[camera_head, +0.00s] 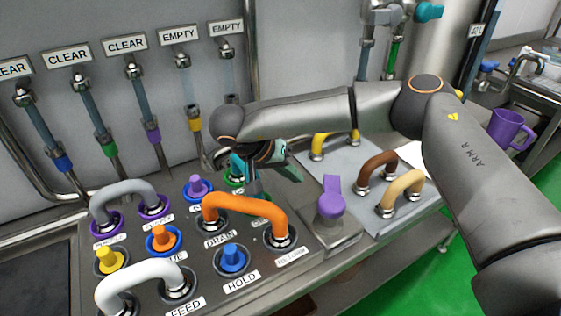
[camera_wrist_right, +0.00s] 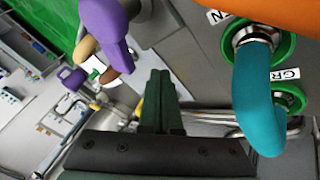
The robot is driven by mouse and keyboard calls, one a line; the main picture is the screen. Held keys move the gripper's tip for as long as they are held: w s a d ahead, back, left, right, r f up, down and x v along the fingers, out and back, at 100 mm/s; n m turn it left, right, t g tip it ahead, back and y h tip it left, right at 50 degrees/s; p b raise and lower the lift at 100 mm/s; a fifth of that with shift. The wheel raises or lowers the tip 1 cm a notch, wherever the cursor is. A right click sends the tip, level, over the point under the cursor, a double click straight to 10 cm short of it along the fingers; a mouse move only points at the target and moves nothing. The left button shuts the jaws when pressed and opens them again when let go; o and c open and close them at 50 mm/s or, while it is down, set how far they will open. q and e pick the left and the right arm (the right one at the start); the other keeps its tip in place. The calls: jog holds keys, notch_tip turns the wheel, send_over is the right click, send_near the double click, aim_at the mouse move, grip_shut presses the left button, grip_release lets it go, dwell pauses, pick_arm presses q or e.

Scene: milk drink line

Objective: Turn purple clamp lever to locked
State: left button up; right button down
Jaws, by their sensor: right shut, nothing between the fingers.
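The purple clamp lever (camera_head: 331,197) stands on a small grey metal block at the right end of the panel. Its flat handle points up and away from its round hub. In the right wrist view the purple lever (camera_wrist_right: 112,22) is at the upper left, off to the side of the fingers. My right gripper (camera_head: 288,172) is above the back of the panel, left of the lever and apart from it. Its fingers (camera_wrist_right: 160,78) are shut with nothing between them. My left gripper is not in view.
A teal hose (camera_wrist_right: 257,95) is close beside my right gripper. Brown (camera_head: 376,165) and tan (camera_head: 402,186) hoses lie on a grey mat to the right. A purple mug (camera_head: 507,128) stands farther right.

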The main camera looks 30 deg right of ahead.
aim_at(332, 195)
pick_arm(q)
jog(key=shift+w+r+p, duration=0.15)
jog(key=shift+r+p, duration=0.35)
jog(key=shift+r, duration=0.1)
pick_arm(e)
jog(key=shift+s+d+f, duration=0.15)
jog(key=shift+s+d, duration=0.4)
jog(key=shift+d, duration=0.4)
jog(key=shift+s+d+f, duration=0.1)
jog(key=shift+s+d, duration=0.45)
jog(key=shift+d, duration=0.35)
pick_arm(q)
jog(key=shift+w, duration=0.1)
pick_arm(e)
jog(key=shift+w, duration=0.1)
